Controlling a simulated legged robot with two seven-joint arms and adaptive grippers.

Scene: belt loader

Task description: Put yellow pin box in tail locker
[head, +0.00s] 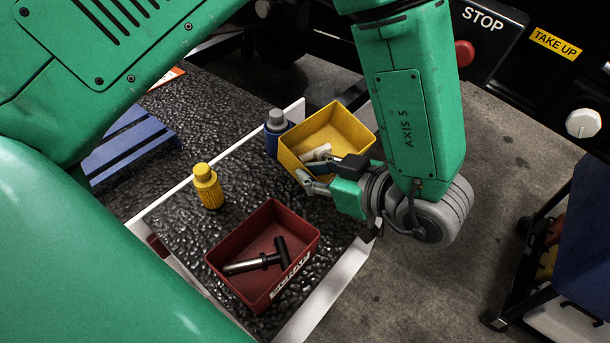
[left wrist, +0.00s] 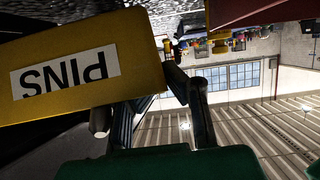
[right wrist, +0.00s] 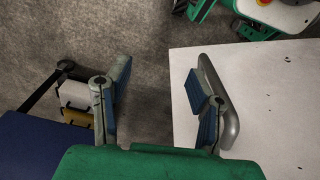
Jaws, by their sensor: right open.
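The yellow pin box (head: 338,122) is tilted at the right edge of the dark ribbed tray in the head view, with pale pieces inside. My left gripper (head: 322,172) is at its near wall, one finger inside and one outside, and appears closed on that wall. In the left wrist view the yellow box (left wrist: 140,52) fills the upper left, its PINS label upside down, beside my left fingers (left wrist: 160,108). My right gripper (right wrist: 160,95) is open and empty; its right finger is beside a grey handle (right wrist: 230,110) on a white panel (right wrist: 275,105). I cannot tell which thing is the tail locker.
A red box (head: 305,245) holding a black-handled tool stands on the dark tray. A yellow bottle (head: 207,187) and a blue bottle (head: 275,135) stand near it. A dark cart (head: 580,240) stands at right. Black panels with a STOP sign (head: 482,20) are behind.

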